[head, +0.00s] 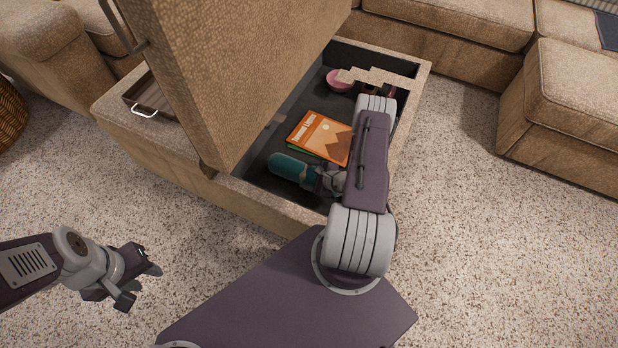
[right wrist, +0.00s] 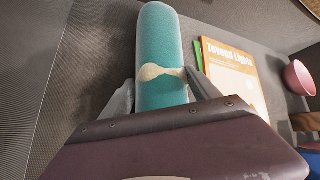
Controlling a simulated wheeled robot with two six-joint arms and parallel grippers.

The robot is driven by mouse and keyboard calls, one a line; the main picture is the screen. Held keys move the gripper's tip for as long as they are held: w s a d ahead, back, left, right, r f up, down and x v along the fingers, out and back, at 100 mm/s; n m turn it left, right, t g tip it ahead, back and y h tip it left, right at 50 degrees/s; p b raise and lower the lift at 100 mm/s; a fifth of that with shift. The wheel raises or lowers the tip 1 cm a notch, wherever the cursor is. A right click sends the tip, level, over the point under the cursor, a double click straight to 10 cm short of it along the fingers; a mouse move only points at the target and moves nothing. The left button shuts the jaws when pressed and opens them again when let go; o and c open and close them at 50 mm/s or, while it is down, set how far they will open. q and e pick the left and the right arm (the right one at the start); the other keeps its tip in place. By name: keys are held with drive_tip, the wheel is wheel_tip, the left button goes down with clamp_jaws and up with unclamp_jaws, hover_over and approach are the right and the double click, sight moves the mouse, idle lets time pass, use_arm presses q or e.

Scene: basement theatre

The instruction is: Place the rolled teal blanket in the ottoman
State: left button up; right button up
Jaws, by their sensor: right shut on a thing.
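The rolled teal blanket (head: 289,167) is inside the open ottoman (head: 150,160), near its front wall. In the right wrist view the blanket (right wrist: 159,50) is a teal roll with a cream band, lying between the fingers. My right gripper (head: 324,180) reaches down into the ottoman and is shut on the blanket; its fingers (right wrist: 158,92) sit on both sides of the roll. I cannot tell whether the roll touches the ottoman floor. My left gripper (head: 140,280) is empty above the carpet, its fingers apart.
Inside the ottoman are an orange book (head: 321,137), with something green under it, and a pink bowl (head: 340,80). The raised lid (head: 225,70) stands to the left. A tray (head: 150,97) sits on the ottoman's left part. Sofa sections (head: 570,95) stand behind and right.

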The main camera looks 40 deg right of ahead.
drive_tip(key=shift+r, duration=0.1)
drive_tip(key=o, duration=1.7)
drive_tip(key=shift+c, duration=0.2)
